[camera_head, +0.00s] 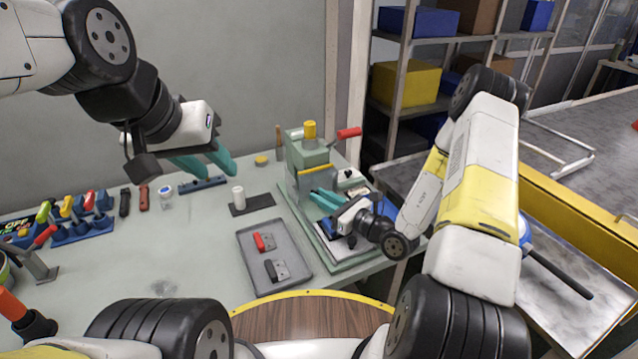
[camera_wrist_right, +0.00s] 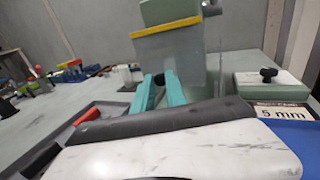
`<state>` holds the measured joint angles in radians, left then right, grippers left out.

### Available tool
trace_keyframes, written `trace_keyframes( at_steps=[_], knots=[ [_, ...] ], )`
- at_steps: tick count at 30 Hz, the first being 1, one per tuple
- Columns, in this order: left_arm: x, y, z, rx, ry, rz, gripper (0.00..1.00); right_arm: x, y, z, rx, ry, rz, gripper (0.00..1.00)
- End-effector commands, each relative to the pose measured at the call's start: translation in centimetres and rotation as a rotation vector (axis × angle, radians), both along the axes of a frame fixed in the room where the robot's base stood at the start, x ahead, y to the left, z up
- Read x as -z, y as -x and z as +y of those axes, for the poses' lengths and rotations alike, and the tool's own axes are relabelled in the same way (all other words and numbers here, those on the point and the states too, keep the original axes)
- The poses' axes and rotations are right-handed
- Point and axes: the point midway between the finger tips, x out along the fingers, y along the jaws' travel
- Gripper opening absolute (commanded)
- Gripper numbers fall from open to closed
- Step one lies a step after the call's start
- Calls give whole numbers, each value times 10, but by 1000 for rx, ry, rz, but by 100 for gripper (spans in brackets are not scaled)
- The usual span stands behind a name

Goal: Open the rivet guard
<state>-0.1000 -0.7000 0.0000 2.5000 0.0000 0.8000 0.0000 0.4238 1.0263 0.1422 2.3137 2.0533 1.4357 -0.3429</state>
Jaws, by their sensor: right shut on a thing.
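The green rivet press (camera_head: 304,155) stands on a green base plate at the right of the bench. Its guard (camera_head: 316,178) is a grey-green panel with a yellow strip on top, on the press front, and it fills the upper middle of the right wrist view (camera_wrist_right: 180,52). My right gripper (camera_head: 318,197) is at the guard's lower front. In the right wrist view its teal fingers (camera_wrist_right: 162,90) are on either side of a small black knob (camera_wrist_right: 170,77) on the guard. My left gripper (camera_head: 215,165) hangs empty over the bench, fingers apart.
A white cylinder (camera_head: 238,195) stands on a dark pad. A "5 mm" label (camera_wrist_right: 282,113) is beside the press. Blue racks (camera_head: 80,230) are at left.

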Motion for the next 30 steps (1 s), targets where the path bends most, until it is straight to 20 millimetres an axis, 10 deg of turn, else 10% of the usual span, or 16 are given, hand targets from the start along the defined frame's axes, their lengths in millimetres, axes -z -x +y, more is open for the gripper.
trace_keyframes(
  at_steps=[30],
  knots=[
    [0,0,0,0,0,0,36,-15,14,-6,-1,98,221,0]
  ],
)
